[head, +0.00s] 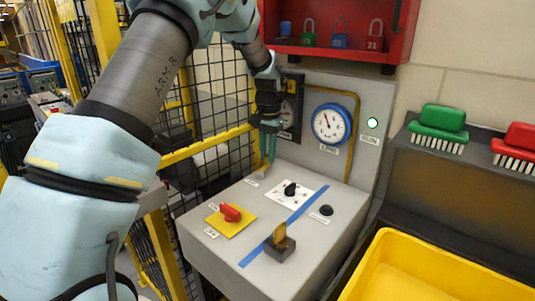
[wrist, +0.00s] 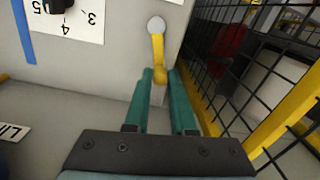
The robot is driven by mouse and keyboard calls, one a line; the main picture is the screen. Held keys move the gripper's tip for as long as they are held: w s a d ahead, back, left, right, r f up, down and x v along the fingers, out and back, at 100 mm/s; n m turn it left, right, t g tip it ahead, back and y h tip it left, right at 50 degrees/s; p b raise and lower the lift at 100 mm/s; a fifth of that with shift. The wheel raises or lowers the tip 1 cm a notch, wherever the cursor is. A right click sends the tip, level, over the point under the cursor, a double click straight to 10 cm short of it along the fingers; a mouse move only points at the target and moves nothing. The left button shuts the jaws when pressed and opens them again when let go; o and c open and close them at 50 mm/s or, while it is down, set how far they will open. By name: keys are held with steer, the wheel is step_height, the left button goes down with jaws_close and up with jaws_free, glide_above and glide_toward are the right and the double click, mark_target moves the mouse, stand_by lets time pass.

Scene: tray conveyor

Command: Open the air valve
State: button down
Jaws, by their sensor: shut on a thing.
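The air valve shows in the wrist view as a yellow lever (wrist: 158,48) on a round pale pivot (wrist: 156,25), near the edge of the grey console top. My gripper (wrist: 160,78) has its two green fingers on either side of the lever's free end and is shut on it. The lever's tip is partly hidden between the fingers. In the head view my gripper (head: 267,160) reaches down at the back left corner of the console (head: 205,255). The lever is mostly hidden there by the fingers.
The console carries a red switch (head: 231,212), a black selector knob (head: 290,189), a black button (head: 326,210) and a yellow handle (head: 280,235). A blue-rimmed gauge (head: 331,124) and a lit green lamp (head: 373,123) are behind. Yellow-framed mesh fencing (head: 225,100) stands close to my gripper.

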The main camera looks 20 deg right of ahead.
steer(key=shift+s+d+m, duration=0.3)
steer(key=shift+s+m, duration=0.1)
steer(key=shift+m, duration=0.55)
steer(key=shift+s+d+m, duration=0.25)
steer(key=shift+s+m, duration=0.1)
steer(key=shift+m, duration=0.6)
steer(key=c, duration=0.8)
jaws_free()
steer(key=shift+o, duration=0.2)
step_height(320, 180, up, 11)
steer(key=b, duration=0.3)
steer(key=shift+s+f, duration=0.1)
